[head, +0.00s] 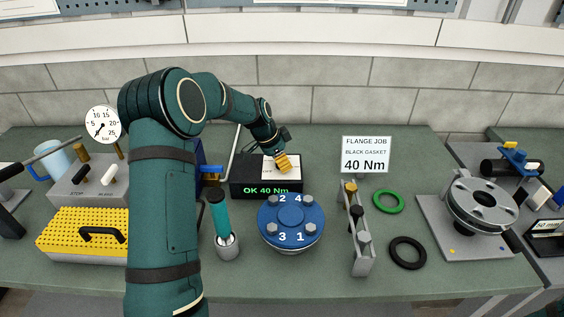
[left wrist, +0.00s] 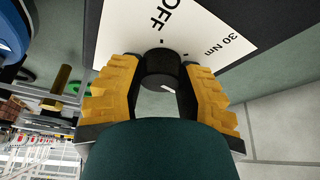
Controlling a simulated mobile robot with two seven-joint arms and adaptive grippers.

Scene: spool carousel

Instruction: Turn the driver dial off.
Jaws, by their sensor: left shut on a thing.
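The driver controller (head: 250,189) is a black box on the bench with a white top plate and a green display reading "OK 40 Nm". Its dial (left wrist: 160,66) is a round black knob on the white plate (left wrist: 205,32), which is marked "OFF" and "30 Nm" in the left wrist view. My left gripper (head: 283,163) reaches down over the box, its yellow fingers on either side of the dial, shut on it. A short white mark shows on the dial; which setting it points to is unclear. The fingers hide the dial in the head view. My right gripper is out of view.
A blue flange (head: 291,238) with numbered bolts stands in front of the box. A teal-handled tool (head: 219,215) stands in a holder to its left. A bolt rack (head: 361,240), a green ring (head: 388,201) and a black ring (head: 407,253) are to the right.

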